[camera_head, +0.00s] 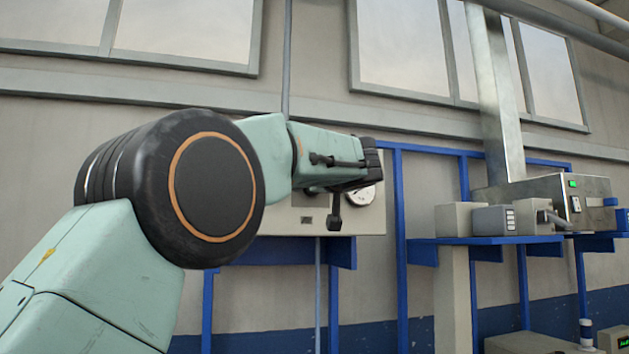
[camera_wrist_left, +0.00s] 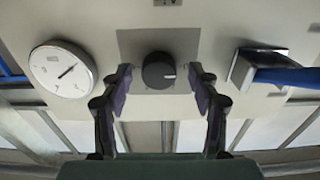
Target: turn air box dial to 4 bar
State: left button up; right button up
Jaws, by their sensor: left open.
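The air box (camera_head: 290,218) is a pale panel on the wall, partly behind my left arm. In the left wrist view its round black dial (camera_wrist_left: 158,70) sits on a grey plate, with a white mark toward the picture's right. My left gripper (camera_wrist_left: 160,78) is open, one finger on each side of the dial, with visible gaps. The head view hides the dial behind this gripper (camera_head: 368,165). My right gripper is out of view.
A blue handle on a metal block (camera_wrist_left: 285,75) juts out right of the dial in the wrist view. In the head view, blue frame posts (camera_head: 399,240) stand right of the air box. A shelf (camera_head: 480,240) with grey boxes and a machine is farther right.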

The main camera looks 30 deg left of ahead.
pick_arm(q)
jog(key=shift+d+r, duration=0.3)
jog(key=shift+w+a+f, duration=0.25)
jog(key=shift+a+f, duration=0.05)
jog(key=shift+a, duration=0.25)
jog(key=c, duration=0.4)
jog(key=shift+a, duration=0.1)
jog(key=shift+c, duration=1)
jog(key=shift+d, duration=0.25)
jog(key=shift+c, duration=1.4)
jog(key=shift+r, duration=0.1)
jog(key=shift+c, duration=1.4)
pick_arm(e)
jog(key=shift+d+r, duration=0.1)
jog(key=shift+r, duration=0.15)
